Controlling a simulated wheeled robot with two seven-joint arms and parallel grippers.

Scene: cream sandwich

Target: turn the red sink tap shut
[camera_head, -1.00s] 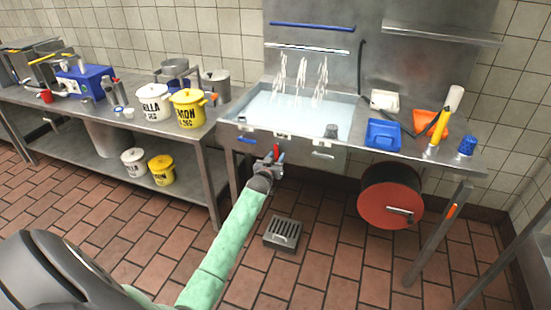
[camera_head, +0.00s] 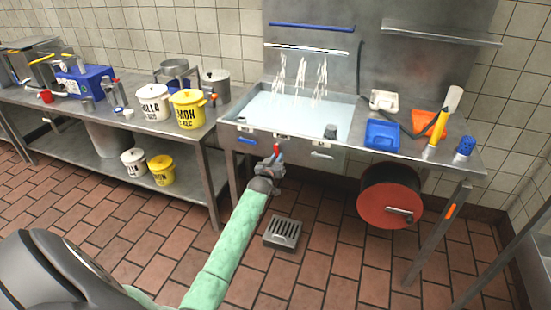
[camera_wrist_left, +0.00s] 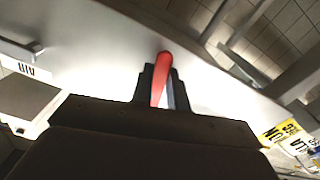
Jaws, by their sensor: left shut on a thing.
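The red sink tap (camera_head: 277,148) is a small red lever at the front panel of the steel sink (camera_head: 333,152). My left gripper (camera_head: 274,160) reaches up to it from the lower left. In the left wrist view the red lever (camera_wrist_left: 162,68) stands between the two dark fingers, and the gripper (camera_wrist_left: 162,92) is shut on it. The fingers hide the lower part of the lever. White streams of water (camera_head: 300,80) show above the water-filled basin. My right gripper is not in view.
A blue lever (camera_head: 246,141) sits left on the same panel. A red round reel (camera_head: 388,203) hangs under the sink's right side. A blue tray (camera_head: 382,135) and a yellow bottle (camera_head: 438,127) stand on the right ledge. The left table (camera_head: 206,128) holds buckets. A floor drain (camera_head: 282,234) lies below.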

